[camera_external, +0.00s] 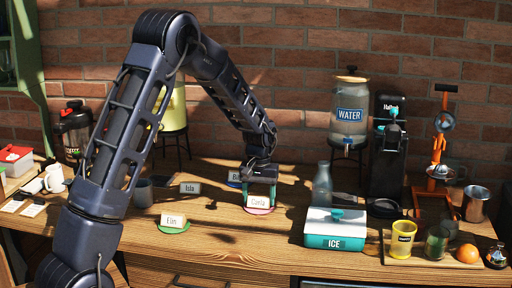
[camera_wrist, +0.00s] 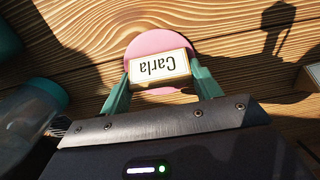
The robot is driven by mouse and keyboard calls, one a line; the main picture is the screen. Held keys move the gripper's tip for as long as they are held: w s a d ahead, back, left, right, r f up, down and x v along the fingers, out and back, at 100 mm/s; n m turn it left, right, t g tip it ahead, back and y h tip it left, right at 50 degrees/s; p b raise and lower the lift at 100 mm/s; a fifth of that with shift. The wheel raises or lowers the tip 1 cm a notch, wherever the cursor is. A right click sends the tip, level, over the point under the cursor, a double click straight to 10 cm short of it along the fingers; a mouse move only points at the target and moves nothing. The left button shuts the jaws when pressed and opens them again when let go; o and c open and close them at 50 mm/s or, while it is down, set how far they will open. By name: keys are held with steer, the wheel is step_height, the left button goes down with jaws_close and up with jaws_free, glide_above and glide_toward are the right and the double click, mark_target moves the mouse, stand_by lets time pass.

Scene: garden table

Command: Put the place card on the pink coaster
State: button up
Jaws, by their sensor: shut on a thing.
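The white place card (camera_external: 258,201) reads "Carla" and has a tan edge. My gripper (camera_external: 261,188) is shut on it, with one green finger at each end of the card. In the wrist view the card (camera_wrist: 158,68) appears upside down between the fingertips. The round pink coaster (camera_wrist: 158,40) shows behind and around the card there. In the external view the coaster (camera_external: 262,211) shows below the card's lower edge. The card is over the coaster; I cannot tell whether it touches it.
An "Elm" card (camera_external: 173,220) stands on a green coaster to the left. A white and teal ice box (camera_external: 335,228) and a clear bottle (camera_external: 322,186) stand close on the right.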

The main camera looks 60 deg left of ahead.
steer(key=o, duration=1)
steer(key=shift+f, duration=0.1)
step_height(320, 180, up, 12)
steer(key=s+d+r+m+t, duration=0.1)
steer(key=s+d+r+m, duration=0.1)
steer(key=s+d+r, duration=0.6)
steer(key=s+d+r+m+t, duration=0.1)
steer(key=s+d+r+m, duration=0.1)
steer(key=s+d+r, duration=0.6)
steer(key=s+d+m+t, duration=0.1)
steer(key=s+d, duration=0.2)
steer(key=s, duration=0.4)
steer(key=s+d+f+m, duration=0.1)
steer(key=s+d, duration=0.3)
steer(key=s, duration=0.4)
steer(key=s+d+m+t, duration=0.1)
steer(key=s+d+m, duration=0.2)
steer(key=s, duration=0.5)
steer(key=shift+s+d+f+t, duration=0.15)
steer(key=shift+d+f+t, duration=0.15)
steer(key=shift+d, duration=0.35)
